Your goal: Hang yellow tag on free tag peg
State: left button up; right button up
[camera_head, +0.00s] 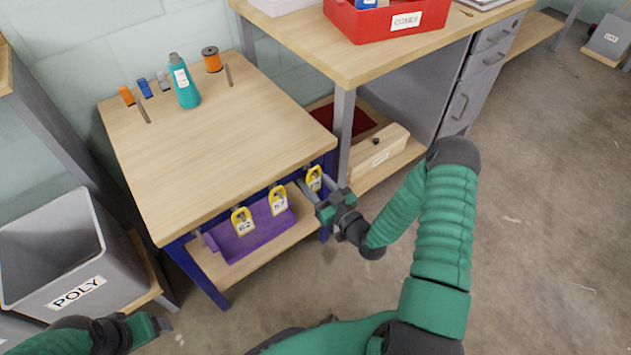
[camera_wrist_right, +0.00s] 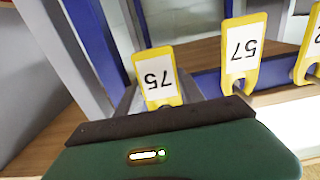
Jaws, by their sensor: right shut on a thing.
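Several yellow tags hang in a row under the front edge of the wooden bench. In the head view they are tag 62 (camera_head: 243,222), tag 57 (camera_head: 278,201) and tag 75 (camera_head: 314,179). My right gripper (camera_head: 308,188) is at the right end of the row, shut on tag 75. In the right wrist view, tag 75 (camera_wrist_right: 158,82) is just beyond the gripper body, with tag 57 (camera_wrist_right: 240,57) beside it and apart. Tag 75's slot and any peg there are hidden. My left gripper (camera_head: 160,326) is low at the left, away from the tags; its jaw state is unclear.
A purple tray (camera_head: 245,243) lies on the lower shelf below the tags. The blue bench leg (camera_head: 190,272) stands left of them. A teal bottle (camera_head: 184,88) and an orange spool (camera_head: 212,60) stand on the benchtop (camera_head: 215,145). A grey POLY bin (camera_head: 60,255) is at left.

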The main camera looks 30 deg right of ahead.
jog(key=shift+w+a+f, duration=0.15)
jog(key=shift+w, duration=0.1)
